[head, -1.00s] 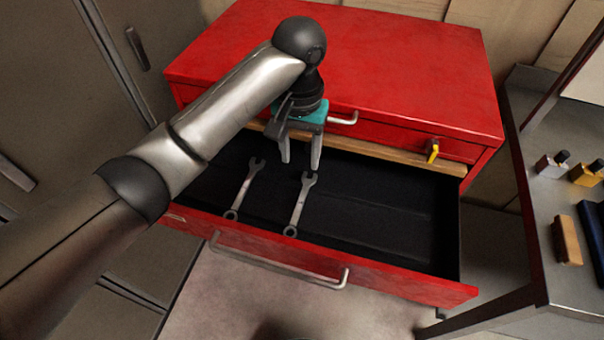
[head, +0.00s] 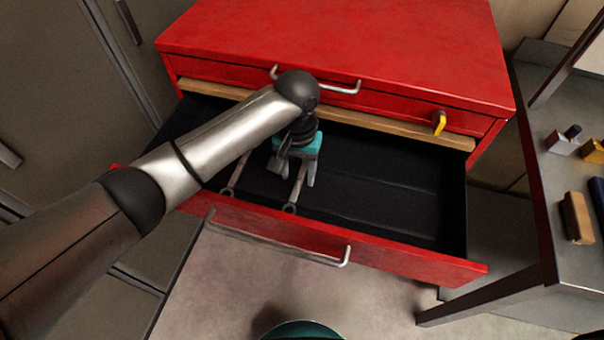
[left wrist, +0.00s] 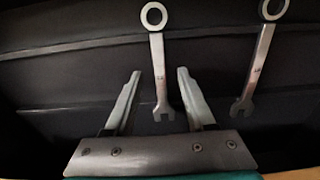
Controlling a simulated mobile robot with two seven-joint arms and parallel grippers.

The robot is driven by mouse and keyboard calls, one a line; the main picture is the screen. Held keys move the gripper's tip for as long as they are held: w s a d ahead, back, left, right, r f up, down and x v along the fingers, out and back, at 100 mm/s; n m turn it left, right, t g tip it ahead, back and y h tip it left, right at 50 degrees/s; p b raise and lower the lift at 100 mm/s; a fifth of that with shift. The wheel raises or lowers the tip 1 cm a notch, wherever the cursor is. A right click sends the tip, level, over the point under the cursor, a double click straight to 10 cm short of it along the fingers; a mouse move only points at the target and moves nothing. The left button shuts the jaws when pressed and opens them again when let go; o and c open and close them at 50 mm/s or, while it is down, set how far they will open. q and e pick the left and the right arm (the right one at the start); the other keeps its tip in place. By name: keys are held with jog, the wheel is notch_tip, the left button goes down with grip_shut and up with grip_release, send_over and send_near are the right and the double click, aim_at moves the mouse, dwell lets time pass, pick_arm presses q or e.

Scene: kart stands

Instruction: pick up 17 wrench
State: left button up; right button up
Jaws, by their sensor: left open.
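Two steel wrenches lie in the open black-lined drawer (head: 385,195). The right wrench (head: 291,208) is partly hidden under my left gripper (head: 297,179) in the head view. The left wrench (head: 236,177) lies beside it, partly covered by the arm. In the left wrist view, one wrench (left wrist: 158,62) lies between the spread fingers of my left gripper (left wrist: 159,73), with its open jaw toward the palm. The other wrench (left wrist: 260,62) lies to the right, outside the fingers. Small marks on both handles are too blurred to read surely. My left gripper is open and holds nothing.
The drawer belongs to a red cabinet (head: 340,45); its front (head: 400,255) carries a metal handle (head: 290,252). A yellow key-like piece (head: 439,123) sticks out of the upper drawer. A metal stand (head: 545,240) with small items is at the right.

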pick_arm(q)
jog(key=shift+f, duration=0.85)
jog(key=shift+c, duration=0.2)
grip_shut()
